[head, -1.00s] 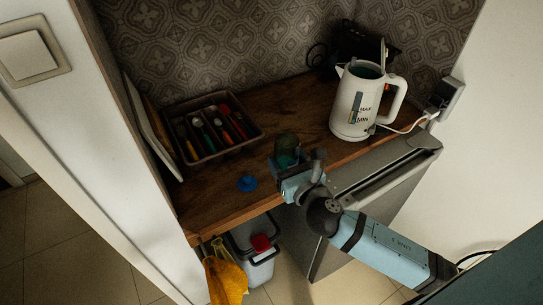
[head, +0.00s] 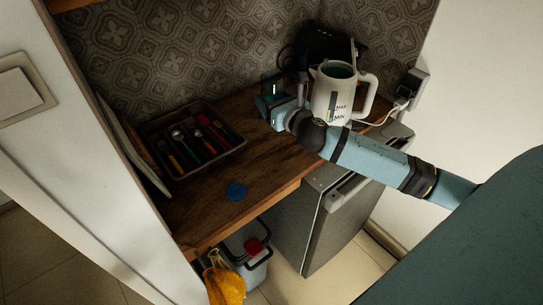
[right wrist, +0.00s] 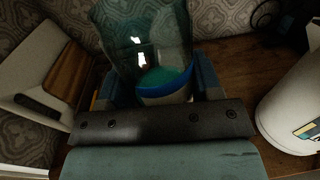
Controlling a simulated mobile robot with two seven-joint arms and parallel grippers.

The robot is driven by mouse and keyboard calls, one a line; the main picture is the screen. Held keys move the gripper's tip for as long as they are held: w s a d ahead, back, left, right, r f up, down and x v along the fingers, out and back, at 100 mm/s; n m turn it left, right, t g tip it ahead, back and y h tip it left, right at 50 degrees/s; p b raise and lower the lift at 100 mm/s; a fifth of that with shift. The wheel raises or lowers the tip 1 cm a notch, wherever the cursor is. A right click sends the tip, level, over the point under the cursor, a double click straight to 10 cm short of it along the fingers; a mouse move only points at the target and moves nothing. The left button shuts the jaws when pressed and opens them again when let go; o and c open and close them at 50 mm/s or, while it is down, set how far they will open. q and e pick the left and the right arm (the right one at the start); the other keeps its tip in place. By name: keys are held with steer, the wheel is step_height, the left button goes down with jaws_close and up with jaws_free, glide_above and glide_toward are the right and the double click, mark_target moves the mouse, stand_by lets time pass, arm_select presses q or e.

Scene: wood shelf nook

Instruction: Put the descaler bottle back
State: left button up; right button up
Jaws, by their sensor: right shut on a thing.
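The descaler bottle (head: 271,84), a dark teal see-through container, is held by my right gripper (head: 274,104) near the back of the wooden counter, left of the kettle. In the right wrist view the bottle (right wrist: 140,35) stands between the two fingers, with a blue and teal band low inside it. My right gripper is shut on it, and the gripper body hides its lower part. I cannot tell whether its base touches the counter. A blue round cap (head: 235,191) lies apart near the counter's front edge. My left gripper is not in view.
A white kettle (head: 338,98) stands right of the gripper, close to my arm. A cutlery tray (head: 190,145) lies at left beside leaning boards (head: 133,150). A bin (head: 248,250) stands below.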

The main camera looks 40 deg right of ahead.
steer(key=shift+f+b, duration=2.35)
steer(key=shift+f, duration=7.2)
steer(key=shift+f, duration=0.2)
steer(key=o, duration=1.1)
steer(key=shift+r, duration=0.1)
steer(key=shift+r, duration=0.1)
